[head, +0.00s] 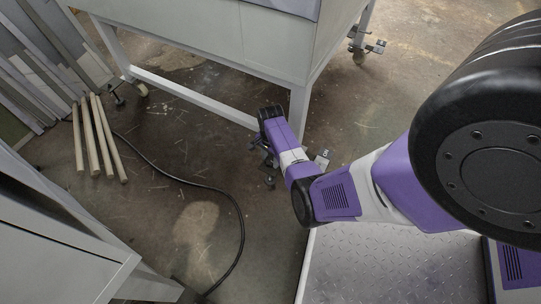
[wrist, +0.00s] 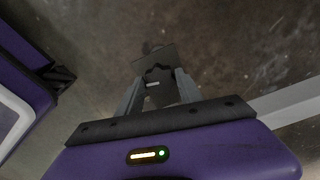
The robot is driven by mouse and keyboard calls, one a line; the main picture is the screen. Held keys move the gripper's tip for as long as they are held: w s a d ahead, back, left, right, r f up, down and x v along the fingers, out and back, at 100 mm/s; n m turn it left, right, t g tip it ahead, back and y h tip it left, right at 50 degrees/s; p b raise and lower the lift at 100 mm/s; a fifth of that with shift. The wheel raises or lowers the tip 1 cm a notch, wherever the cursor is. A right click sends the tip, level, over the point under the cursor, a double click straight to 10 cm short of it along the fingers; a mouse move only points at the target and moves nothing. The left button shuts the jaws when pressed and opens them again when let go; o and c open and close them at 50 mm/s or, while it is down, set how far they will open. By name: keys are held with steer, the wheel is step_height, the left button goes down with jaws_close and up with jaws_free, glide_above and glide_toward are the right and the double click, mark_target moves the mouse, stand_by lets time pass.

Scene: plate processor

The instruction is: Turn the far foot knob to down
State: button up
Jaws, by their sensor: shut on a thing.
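My gripper (head: 266,168) is low by the floor, beside the machine's leg nearest to me. In the wrist view its two fingers (wrist: 159,84) are shut on a dark lobed foot knob (wrist: 158,72). A flat dark plate (wrist: 153,56) lies just beyond the fingertips. In the head view my arm hides most of this foot, and a small pale tag (head: 322,158) shows to the right of my wrist. I cannot read the knob's setting. Other feet show at the back left (head: 118,96) and the back right (head: 376,47).
The white machine frame (head: 190,93) stands above the foot, with a low crossbar close to my arm. Wooden poles (head: 101,135) lean at the left. A black cable (head: 220,190) crosses the floor beside a grey cabinet (head: 60,230). Open floor lies left of my gripper.

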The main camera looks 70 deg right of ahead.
steer(key=shift+m+p, duration=0.6)
steer(key=shift+m, duration=0.6)
steer(key=o, duration=1.4)
steer(key=shift+c, duration=0.2)
steer(key=shift+r, duration=0.1)
step_height(320, 180, up, 8)
steer(key=p, duration=0.4)
steer(key=shift+f+p, duration=0.2)
steer(key=shift+p, duration=0.15)
